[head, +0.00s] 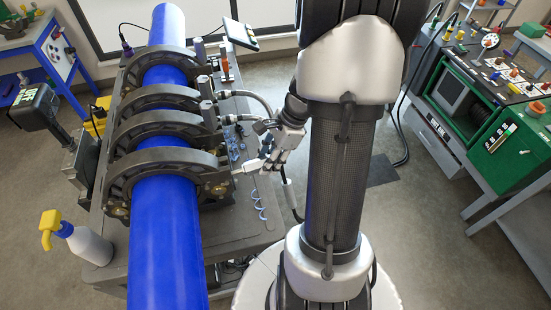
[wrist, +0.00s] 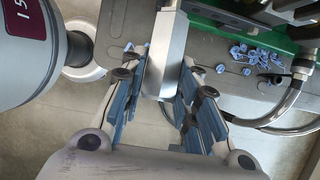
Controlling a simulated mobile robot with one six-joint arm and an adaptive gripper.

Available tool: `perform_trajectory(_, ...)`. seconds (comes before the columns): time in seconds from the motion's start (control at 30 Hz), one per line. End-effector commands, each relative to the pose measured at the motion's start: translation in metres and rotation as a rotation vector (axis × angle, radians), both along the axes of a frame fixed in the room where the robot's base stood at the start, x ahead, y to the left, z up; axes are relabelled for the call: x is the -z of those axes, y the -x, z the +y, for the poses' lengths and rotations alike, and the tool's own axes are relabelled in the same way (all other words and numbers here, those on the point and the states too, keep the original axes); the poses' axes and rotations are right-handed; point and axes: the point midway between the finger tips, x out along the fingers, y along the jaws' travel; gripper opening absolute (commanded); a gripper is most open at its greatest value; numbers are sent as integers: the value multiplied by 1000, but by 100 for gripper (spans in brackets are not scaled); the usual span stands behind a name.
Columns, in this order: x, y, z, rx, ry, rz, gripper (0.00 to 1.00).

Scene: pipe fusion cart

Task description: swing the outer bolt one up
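A blue pipe (head: 166,240) runs through several dark ring clamps (head: 165,160) on the cart. A pale metal bar, which looks like the outer bolt (head: 246,168), sticks out sideways from the near clamp towards my gripper (head: 268,163). In the wrist view, a grey squared bar (wrist: 166,55) reaches down between the blue-padded fingers of my gripper (wrist: 166,85). The fingers are spread on either side of it. I cannot tell whether the pads touch it. The root of the bar is hidden in the wrist view.
Hoses (head: 245,95) loop beside the clamps, near my gripper. Blue shavings (head: 258,205) lie on the cart top (head: 225,232). A spray bottle (head: 88,245) stands at left. A green machine (head: 500,150) stands at right, with open floor between.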

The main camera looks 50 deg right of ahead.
Motion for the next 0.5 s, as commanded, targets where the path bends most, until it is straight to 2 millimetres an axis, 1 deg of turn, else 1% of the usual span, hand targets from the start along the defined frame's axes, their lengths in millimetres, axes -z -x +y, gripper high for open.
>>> perform_trajectory(0.03,0,0,0,0,0,0,23)
perform_trajectory(0.1,0,0,0,0,0,0,19)
perform_trajectory(0.27,-1,0,0,0,0,0,19)
perform_trajectory(0.37,-6,-1,1,-1,0,0,19)
perform_trajectory(0.5,-17,-3,4,-1,0,0,19)
